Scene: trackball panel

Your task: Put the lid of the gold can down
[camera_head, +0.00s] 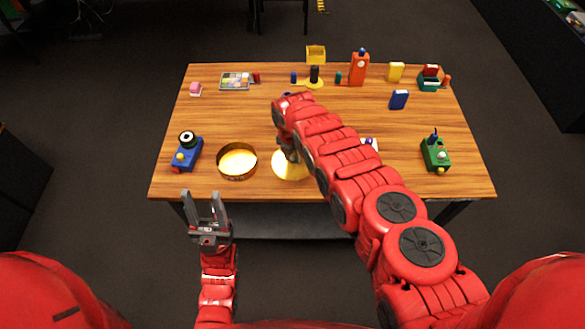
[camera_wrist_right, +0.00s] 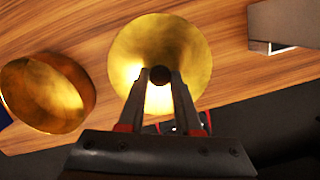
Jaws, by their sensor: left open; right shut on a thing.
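The gold can (camera_head: 237,161) stands open near the front edge of the table, left of centre. It also shows at the left of the right wrist view (camera_wrist_right: 85,80). Its lid (camera_head: 291,168) is a round gold disc to the right of the can, apart from it, near the front edge. My right gripper (camera_head: 289,154) is shut on the lid's dark knob (camera_wrist_right: 160,75), with the lid below the fingertips in the right wrist view (camera_wrist_right: 165,40). I cannot tell whether the lid touches the table. My left gripper (camera_head: 207,205) is open and empty in front of the table.
On the wooden table (camera_head: 215,115), a blue device (camera_head: 187,154) stands left of the can and a green one (camera_head: 435,154) at the right. A white object (camera_head: 371,144) is partly hidden by my right arm. Several small items line the back.

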